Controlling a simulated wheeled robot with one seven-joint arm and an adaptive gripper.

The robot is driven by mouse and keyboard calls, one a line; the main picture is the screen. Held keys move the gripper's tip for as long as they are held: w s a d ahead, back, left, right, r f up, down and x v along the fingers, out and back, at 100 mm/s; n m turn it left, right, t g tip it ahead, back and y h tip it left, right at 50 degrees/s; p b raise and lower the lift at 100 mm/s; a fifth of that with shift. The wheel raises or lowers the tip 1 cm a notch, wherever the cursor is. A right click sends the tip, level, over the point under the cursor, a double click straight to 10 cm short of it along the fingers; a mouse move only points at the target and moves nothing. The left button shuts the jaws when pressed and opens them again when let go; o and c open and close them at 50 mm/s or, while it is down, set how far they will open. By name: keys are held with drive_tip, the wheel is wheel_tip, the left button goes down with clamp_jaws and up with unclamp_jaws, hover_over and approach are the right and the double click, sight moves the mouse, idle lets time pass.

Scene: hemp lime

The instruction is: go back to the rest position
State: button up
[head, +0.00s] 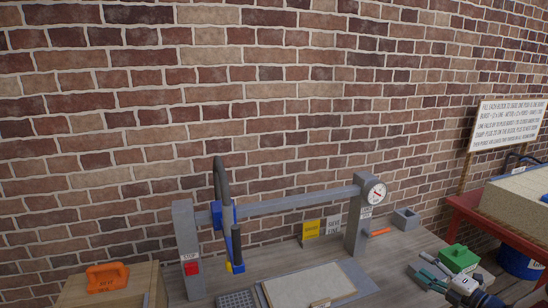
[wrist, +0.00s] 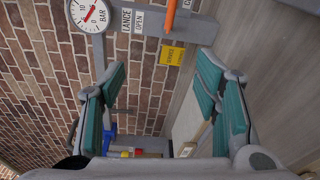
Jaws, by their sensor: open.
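My gripper (head: 429,277) shows at the lower right of the head view, over the right part of the grey bench. In the wrist view my gripper (wrist: 160,78) has its two teal-padded fingers wide apart, with nothing held between them. Beyond the fingers, the wrist view shows the gauge (wrist: 92,12), an orange lever (wrist: 170,15) and a yellow tag (wrist: 173,54). A green block-shaped thing (head: 459,258) stands just right of the fingers in the head view. Whether they touch cannot be told.
A grey frame with a crossbar (head: 290,205) and blue carriage (head: 228,216) stands on the bench, with a red stop button (head: 191,268) at left. An orange object (head: 107,277) sits on a wooden box. A red table (head: 465,205) and sign (head: 508,124) are at right; a brick wall stands behind.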

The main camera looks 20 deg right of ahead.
drive_tip(key=w+a+r+n+g+y, duration=0.35)
drive_tip(key=w+a+r+n, duration=0.2)
drive_tip(key=a+n, duration=0.2)
drive_tip(key=w+a+r+n+g+y, duration=0.3)
drive_tip(key=w+a+r+n+y, duration=0.15)
drive_tip(key=a+r+n, duration=0.35)
drive_tip(key=a+r+n+g, duration=0.3)
drive_tip(key=a+n, duration=0.1)
drive_tip(key=a, duration=0.4)
drive_tip(key=a+r+n+g, duration=0.25)
drive_tip(key=a+n, duration=0.25)
drive_tip(key=a, duration=0.3)
drive_tip(key=s+a+r+n+g+h, duration=0.1)
drive_tip(key=s+a+r+n+h, duration=0.1)
drive_tip(key=s+a+r+n, duration=0.35)
drive_tip(key=s+a+r+n+g+h, duration=0.2)
drive_tip(key=s+a+r+n+h, duration=0.1)
drive_tip(key=a+n, duration=0.55)
drive_tip(key=s+a+r+n+t+h, duration=0.1)
drive_tip(key=s+a+r+n, duration=0.1)
drive_tip(key=s+n, duration=0.3)
drive_tip(key=s+a+r+n+t+h, duration=0.2)
drive_tip(key=s+a+n, duration=0.1)
drive_tip(key=s+n, duration=0.3)
drive_tip(key=shift+a+r+n, duration=0.25)
drive_tip(key=shift+r+n, duration=0.15)
drive_tip(key=shift+n, duration=0.75)
